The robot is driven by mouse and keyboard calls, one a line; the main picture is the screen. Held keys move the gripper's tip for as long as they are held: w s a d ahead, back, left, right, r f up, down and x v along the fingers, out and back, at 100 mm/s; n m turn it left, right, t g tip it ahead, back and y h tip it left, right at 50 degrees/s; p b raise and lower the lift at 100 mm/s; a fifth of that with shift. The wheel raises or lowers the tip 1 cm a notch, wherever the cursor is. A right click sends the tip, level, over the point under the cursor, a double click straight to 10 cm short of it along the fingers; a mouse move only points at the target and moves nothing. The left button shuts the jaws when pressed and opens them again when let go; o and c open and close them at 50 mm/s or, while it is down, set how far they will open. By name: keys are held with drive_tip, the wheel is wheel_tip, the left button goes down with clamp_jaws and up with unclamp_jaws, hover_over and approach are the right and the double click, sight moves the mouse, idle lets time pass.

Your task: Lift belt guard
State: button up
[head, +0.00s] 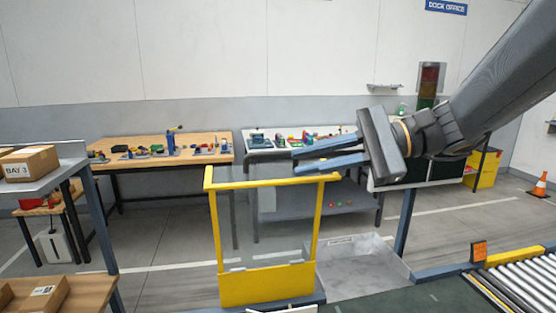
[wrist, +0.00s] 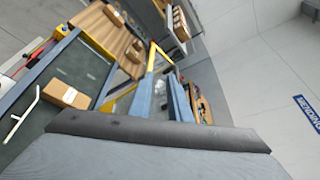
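The belt guard (head: 268,284) is a clear panel in a yellow frame, with a top rail and a solid yellow bottom band. It stands upright at the middle of the head view. My gripper (head: 294,162) is open, its two blue-grey fingers pointing left. In the head view it appears just above the guard's top rail, with a small gap between. In the wrist view my gripper (wrist: 160,82) has its fingers apart with nothing clamped between them. A yellow corner of the guard (wrist: 152,57) shows just beyond the fingertips.
A roller conveyor (head: 520,278) lies at the lower right. Workbenches with small parts (head: 165,152) stand behind the guard. A shelf with a cardboard box (head: 30,162) is at left. The wrist view shows a carton (wrist: 66,94) on a dark surface beside a white bent rod (wrist: 22,118).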

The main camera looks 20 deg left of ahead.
sight(278, 182)
drive_tip(key=p+x, duration=0.2)
drive_tip(key=x, duration=0.4)
drive_tip(key=shift+f, duration=0.1)
drive_tip(key=shift+s+f, duration=0.1)
drive_tip(key=c, duration=0.4)
drive_tip(key=shift+a, duration=0.2)
clamp_jaws()
drive_tip(key=shift+d, duration=0.15)
drive_tip(key=shift+o, duration=0.4)
unclamp_jaws()
drive_tip(key=o, duration=0.3)
drive_tip(key=shift+d, duration=0.1)
